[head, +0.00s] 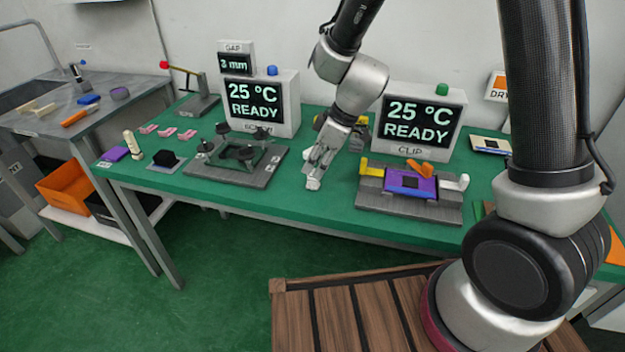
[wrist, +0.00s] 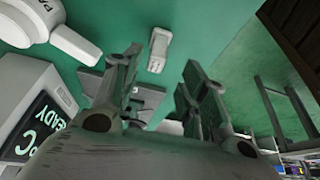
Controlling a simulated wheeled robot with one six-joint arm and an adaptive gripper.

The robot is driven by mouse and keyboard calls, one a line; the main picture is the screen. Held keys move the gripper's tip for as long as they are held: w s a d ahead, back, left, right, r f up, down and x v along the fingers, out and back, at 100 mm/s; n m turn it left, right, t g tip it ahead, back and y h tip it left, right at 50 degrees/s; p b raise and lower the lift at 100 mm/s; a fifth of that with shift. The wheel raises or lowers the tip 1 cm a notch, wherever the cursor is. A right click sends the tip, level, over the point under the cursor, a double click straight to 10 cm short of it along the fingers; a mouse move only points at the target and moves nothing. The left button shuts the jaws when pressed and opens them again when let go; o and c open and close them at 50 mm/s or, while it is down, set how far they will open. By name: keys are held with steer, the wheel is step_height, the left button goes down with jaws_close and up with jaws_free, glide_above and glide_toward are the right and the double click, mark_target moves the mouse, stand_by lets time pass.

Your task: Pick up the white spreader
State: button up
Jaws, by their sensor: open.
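A small white block with a grey patch (wrist: 158,50), which looks like the white spreader, lies on the green table just beyond my fingertips in the wrist view. My gripper (wrist: 162,66) is open, with its two fingers apart on either side of the line to it. They are not around it as far as I can tell. In the head view my gripper (head: 317,166) points down over the table between two fixtures. The arm and fingers largely hide that spot, so the spreader is hard to separate from the pale fingertips there.
A dark fixture with knobs (head: 240,155) stands left of my gripper. The clip fixture (head: 400,193) with purple, orange and yellow parts stands to its right. Two READY displays (head: 262,105) (head: 420,125) stand behind. A cream upright piece (head: 132,145) is far left.

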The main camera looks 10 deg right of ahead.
mark_target(314, 170)
steer(key=x, duration=0.4)
steer(key=shift+w+d+f, duration=0.2)
steer(key=shift+w+f, duration=0.1)
jaws_close()
step_height(314, 170, up, 10)
steer(key=shift+r, duration=0.1)
stand_by(0.5)
